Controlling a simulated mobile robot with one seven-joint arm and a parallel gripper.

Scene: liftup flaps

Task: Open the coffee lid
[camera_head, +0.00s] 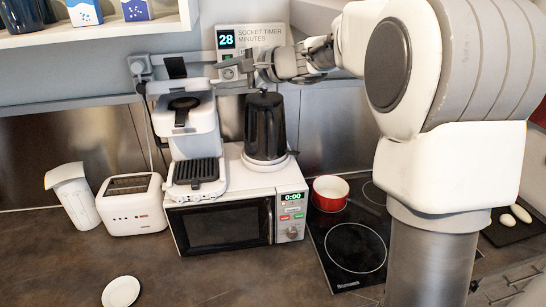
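The white coffee machine (205,139) stands on top of the microwave, left of a black kettle. A black piece (184,104) shows at its upper front. Grey bars and a dark flat piece cross just above its top, and I cannot tell clearly whether the lid is up or down. My arm reaches in from the right, and my gripper (264,74) is above the kettle, to the right of the coffee machine's top. The gripper is small and seen from the side, so its fingers and any contact are unclear.
The black kettle (265,127) stands close below my gripper. The microwave (222,225) carries both appliances. A white toaster (132,204) and jug (74,197) stand left. A red pot (330,193) is on the hob (352,245). A shelf (110,27) overhangs at upper left. The front worktop is mostly clear.

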